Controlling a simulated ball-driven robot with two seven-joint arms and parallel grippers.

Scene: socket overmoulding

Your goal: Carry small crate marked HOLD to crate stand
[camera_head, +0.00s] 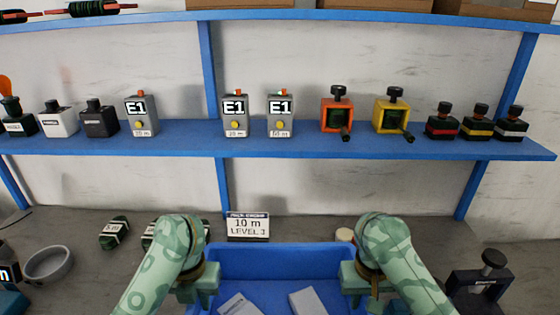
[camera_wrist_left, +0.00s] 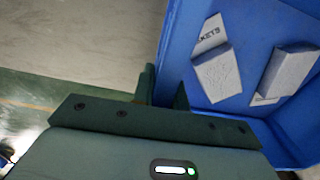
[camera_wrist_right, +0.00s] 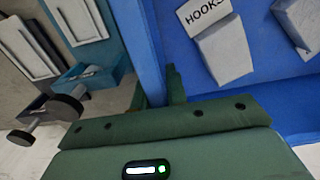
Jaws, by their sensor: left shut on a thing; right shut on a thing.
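A blue open crate (camera_head: 280,255) is at the bottom middle of the head view, between my two grippers. My left gripper (camera_head: 203,282) is shut on its left wall, which also shows in the left wrist view (camera_wrist_left: 175,45). My right gripper (camera_head: 350,280) is shut on its right wall, seen in the right wrist view (camera_wrist_right: 142,40). Pale blocks (camera_head: 308,302) lie inside. Labels inside end in "KETS" and read "HOOKS". I see no HOLD mark, and I cannot pick out the crate stand. The crate's underside is hidden.
A grey worktop (camera_head: 300,228) lies behind the crate, with a "10 m LEVEL 3" sign (camera_head: 247,226), a grey ring (camera_head: 48,264) and a dark knobbed device (camera_head: 485,285). A blue shelf (camera_head: 180,146) above holds several devices. Floor shows in the left wrist view.

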